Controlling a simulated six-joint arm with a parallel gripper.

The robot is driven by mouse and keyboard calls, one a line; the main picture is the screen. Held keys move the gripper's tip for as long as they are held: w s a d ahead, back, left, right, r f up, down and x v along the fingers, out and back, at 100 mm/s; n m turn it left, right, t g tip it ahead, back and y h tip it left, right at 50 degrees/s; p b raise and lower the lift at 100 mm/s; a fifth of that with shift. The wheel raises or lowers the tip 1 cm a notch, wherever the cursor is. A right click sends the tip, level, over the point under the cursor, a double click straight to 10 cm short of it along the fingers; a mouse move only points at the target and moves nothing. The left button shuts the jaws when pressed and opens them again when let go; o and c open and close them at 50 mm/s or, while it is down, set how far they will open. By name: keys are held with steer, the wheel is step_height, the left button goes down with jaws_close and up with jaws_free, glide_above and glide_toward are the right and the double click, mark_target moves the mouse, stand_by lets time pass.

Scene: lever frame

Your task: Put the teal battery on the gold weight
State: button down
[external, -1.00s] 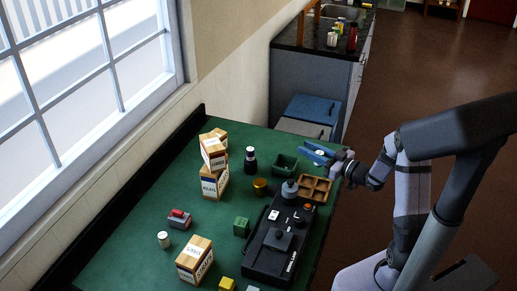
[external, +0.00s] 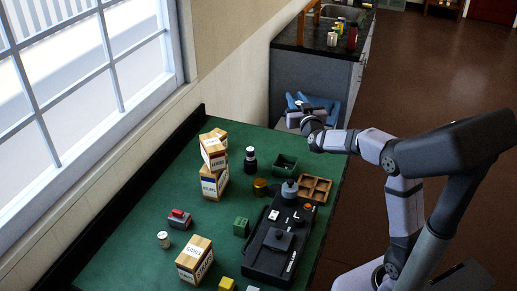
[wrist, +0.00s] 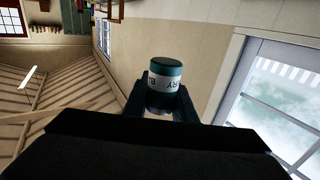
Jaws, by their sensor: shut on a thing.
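The teal battery (wrist: 168,75) shows in the wrist view with a teal top and a white lettered label. My gripper (external: 296,99) is shut on its lower part, a finger on each side. The gold weight (external: 260,187) is a short cylinder standing on the table, well below and left of my gripper in the picture. Its top looks bare. The wrist view does not show the weight.
Near the weight are a dark bottle (external: 250,160), a green bin (external: 285,165), a wooden divided tray (external: 316,189) and a black lever device (external: 278,240). Stacked boxes (external: 213,165) stand to the left. A green block (external: 241,227) sits nearer.

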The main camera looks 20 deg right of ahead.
steer(key=s+a+f+m+g+h+b, duration=0.2)
steer(key=s+a+f+m+g+h, duration=0.1)
steer(key=a+f+m+g+h, duration=0.25)
steer(key=s+a+f+m+g+h+b, duration=0.35)
steer(key=a+f+h, duration=0.2)
steer(key=a, duration=0.35)
step_height(320, 180, down, 9)
steer(key=t+p, duration=0.1)
steer(key=p, duration=0.1)
steer(key=shift+d+p, duration=0.25)
steer(key=shift+p, duration=0.05)
stand_by(0.3)
steer(key=shift+s+f, duration=0.1)
steer(key=shift+f, duration=0.05)
steer(key=shift+f, duration=0.1)
steer(key=c, duration=1.5)
jaws_free()
steer(key=shift+o, duration=0.2)
